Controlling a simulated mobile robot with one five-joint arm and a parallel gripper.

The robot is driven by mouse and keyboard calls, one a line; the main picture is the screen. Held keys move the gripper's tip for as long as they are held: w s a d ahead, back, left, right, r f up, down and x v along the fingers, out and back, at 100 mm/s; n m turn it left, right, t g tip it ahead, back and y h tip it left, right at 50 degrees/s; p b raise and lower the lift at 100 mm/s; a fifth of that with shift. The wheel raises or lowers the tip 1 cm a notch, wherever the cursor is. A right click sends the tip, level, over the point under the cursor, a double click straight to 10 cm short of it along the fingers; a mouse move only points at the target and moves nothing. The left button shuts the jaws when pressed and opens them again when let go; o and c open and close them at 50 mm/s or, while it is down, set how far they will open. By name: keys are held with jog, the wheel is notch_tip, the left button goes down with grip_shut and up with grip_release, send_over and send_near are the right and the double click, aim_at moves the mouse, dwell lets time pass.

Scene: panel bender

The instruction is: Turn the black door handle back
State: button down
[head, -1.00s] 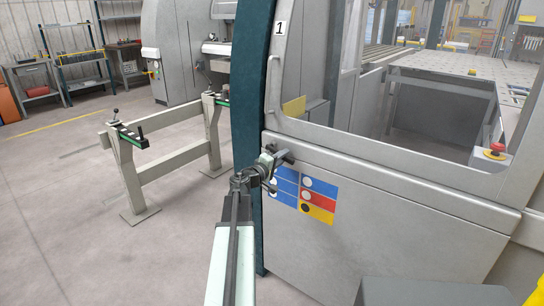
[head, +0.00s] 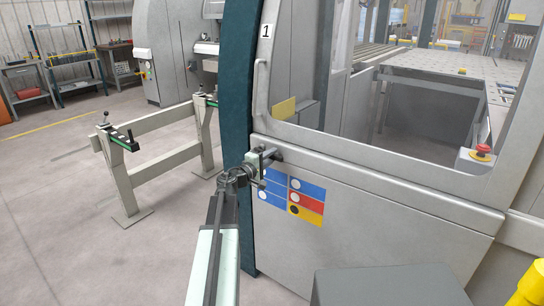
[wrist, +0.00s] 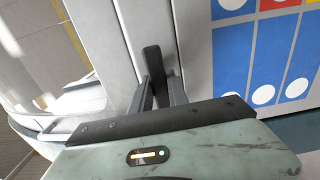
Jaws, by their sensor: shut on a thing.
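The black door handle (wrist: 152,62) stands out from the grey door panel, upright in the wrist view. In the head view the handle (head: 276,154) is small, at the panel's upper left, partly hidden by my gripper. My gripper (wrist: 160,90) is shut on the handle, with one finger on each side of it. In the head view my gripper (head: 257,164) reaches the handle from the lower left. The handle's exact angle is hard to tell there.
A blue, red and yellow label (head: 292,196) is on the panel right of the handle. A dark teal post (head: 236,100) edges the door. A grey box (head: 390,285) stands in front at lower right. A beige stand (head: 165,160) is at left; floor is open before it.

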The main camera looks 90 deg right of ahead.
jog(key=c, duration=1.3)
grip_release()
jog(key=shift+r, duration=0.1)
jog(key=v, duration=0.7)
jog(key=shift+w+a, duration=0.2)
jog(key=shift+a, duration=0.05)
